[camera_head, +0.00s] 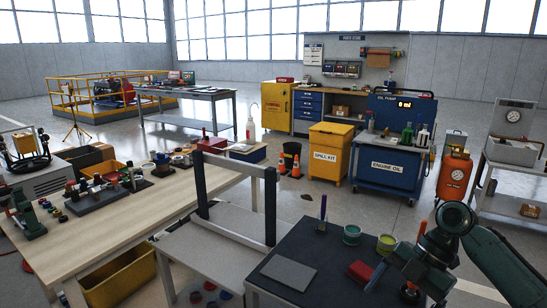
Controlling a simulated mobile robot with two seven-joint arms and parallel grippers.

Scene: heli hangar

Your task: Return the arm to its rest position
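My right arm (500,255) comes in from the lower right, a dark green link bending at a round joint. Its dark wrist and gripper (412,288) hang over the right end of the dark-topped bench (325,250). The fingers are dark and partly hidden, so I cannot tell whether they are open or shut. A red block (360,272) and a slim blue object (376,276) are just left of the gripper; I cannot tell whether the blue object touches it. My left gripper is not in view.
A wooden table (120,225) with tools is at left. An orange cylinder (455,177) stands behind my arm.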

